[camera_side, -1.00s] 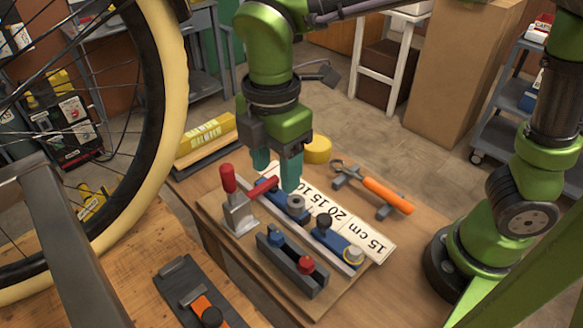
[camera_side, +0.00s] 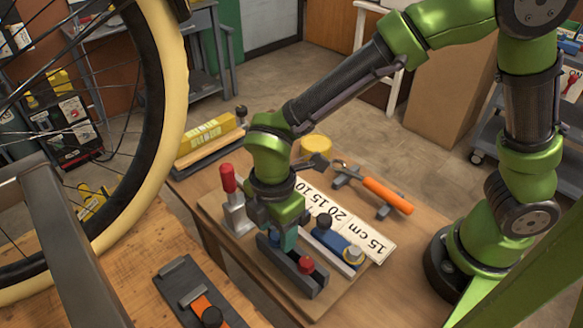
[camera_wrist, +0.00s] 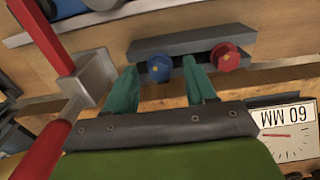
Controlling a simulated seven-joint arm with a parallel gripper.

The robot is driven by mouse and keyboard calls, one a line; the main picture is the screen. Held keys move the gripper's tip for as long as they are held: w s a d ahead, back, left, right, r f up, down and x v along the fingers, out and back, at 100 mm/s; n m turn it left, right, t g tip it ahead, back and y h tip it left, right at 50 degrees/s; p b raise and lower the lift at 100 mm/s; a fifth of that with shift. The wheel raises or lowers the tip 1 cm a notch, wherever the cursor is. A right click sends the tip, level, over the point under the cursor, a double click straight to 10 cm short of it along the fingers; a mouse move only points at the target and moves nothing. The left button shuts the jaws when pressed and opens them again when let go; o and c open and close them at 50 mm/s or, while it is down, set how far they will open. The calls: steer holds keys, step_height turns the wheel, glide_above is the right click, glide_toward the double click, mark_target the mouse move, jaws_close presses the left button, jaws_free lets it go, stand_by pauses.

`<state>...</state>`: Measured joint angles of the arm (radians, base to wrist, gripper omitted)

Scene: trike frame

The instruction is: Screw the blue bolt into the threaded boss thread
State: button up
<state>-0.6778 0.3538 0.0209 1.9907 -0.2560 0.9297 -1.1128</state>
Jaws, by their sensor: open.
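The blue bolt (camera_wrist: 160,68) stands in a dark grey slotted holder (camera_wrist: 150,46), to the left of a red bolt (camera_wrist: 225,56) in the wrist view. My gripper (camera_wrist: 159,72) is open, its teal fingers apart on either side of the blue bolt's head; I cannot tell whether they touch it. In the side view my gripper (camera_side: 282,240) is low over the left end of the holder (camera_side: 305,281) and mostly hides the blue bolt. The blue fixture strip (camera_side: 338,243) lies behind the holder. The grey round boss on its left part is hidden behind my gripper.
A red-handled toggle clamp (camera_side: 234,206) stands close left of my gripper. An orange-handled tool (camera_side: 386,195) lies behind. A bicycle wheel (camera_side: 155,120) fills the left.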

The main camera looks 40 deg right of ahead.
steer(key=shift+f, duration=0.25)
jaws_close()
steer(key=shift+r, duration=0.15)
